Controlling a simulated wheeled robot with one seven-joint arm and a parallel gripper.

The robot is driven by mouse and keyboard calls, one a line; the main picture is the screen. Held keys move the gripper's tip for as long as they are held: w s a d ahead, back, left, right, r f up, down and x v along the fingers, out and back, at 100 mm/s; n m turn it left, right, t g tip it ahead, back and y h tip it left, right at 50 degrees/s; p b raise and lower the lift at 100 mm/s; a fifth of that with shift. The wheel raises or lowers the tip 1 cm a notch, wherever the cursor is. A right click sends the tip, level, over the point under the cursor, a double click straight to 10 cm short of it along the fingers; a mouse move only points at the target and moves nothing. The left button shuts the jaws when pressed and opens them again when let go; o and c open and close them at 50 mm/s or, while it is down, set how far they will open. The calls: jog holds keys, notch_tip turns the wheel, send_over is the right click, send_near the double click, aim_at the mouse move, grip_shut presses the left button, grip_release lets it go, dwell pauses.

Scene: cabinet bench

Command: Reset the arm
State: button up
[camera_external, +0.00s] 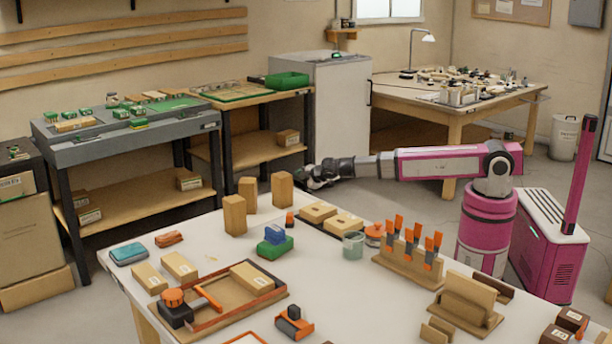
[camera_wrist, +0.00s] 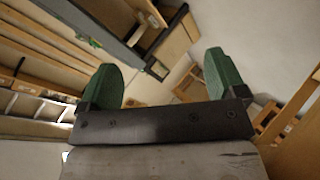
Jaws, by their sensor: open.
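My gripper (camera_external: 312,178) is at the end of my pink and grey arm, which reaches out to the left, nearly level, over the far edge of the white table (camera_external: 340,290). In the wrist view my gripper (camera_wrist: 163,80) shows two green fingertips set wide apart with nothing between them. The wrist view looks past the fingers to shelving, the floor and the wall, tilted. My gripper is apart from the wooden blocks standing to its left.
Upright wooden blocks (camera_external: 235,214) stand near the far table edge. A green-and-blue piece (camera_external: 275,243), a glass jar (camera_external: 353,245) and an orange-handled tool rack (camera_external: 410,268) stand on the table. A workbench (camera_external: 130,130) and a grey cabinet (camera_external: 335,105) stand behind.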

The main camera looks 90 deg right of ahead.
jog(key=s+a+f+m+g+y, duration=0.2)
jog(key=s+a+f, duration=0.5)
jog(key=s, duration=0.4)
jog(key=s+a+f+m+g+y, duration=0.3)
jog(key=s+a+f+g, duration=0.3)
jog(key=s, duration=0.5)
jog(key=a+f, duration=0.2)
jog(key=a, duration=0.1)
jog(key=shift+a+f+m+g, duration=0.2)
jog(key=shift+a+m+g, duration=0.1)
jog(key=shift+m+g, duration=0.1)
jog(key=shift+s, duration=0.1)
